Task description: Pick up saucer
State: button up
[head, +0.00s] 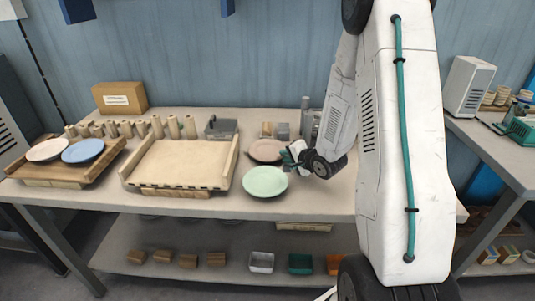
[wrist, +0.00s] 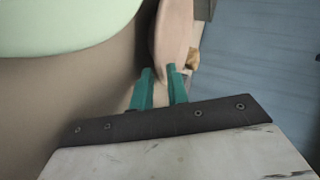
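My gripper (head: 291,156) is at the pink saucer's right side. In the wrist view its two green fingers (wrist: 160,73) stand a small gap apart, and the narrow end of the pink saucer (wrist: 174,34) reaches down to between their tips. I cannot tell whether the fingers press on the rim. The mint green plate (wrist: 60,25) fills the upper left of the wrist view.
A wooden rack (head: 178,165) stands left of the saucers. Small containers (head: 282,131) and a grey bottle (head: 305,117) stand behind my gripper.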

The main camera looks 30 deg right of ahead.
jog(key=shift+x, duration=1)
jog(key=shift+c, duration=0.4)
grip_shut()
jog(key=shift+r, duration=0.1)
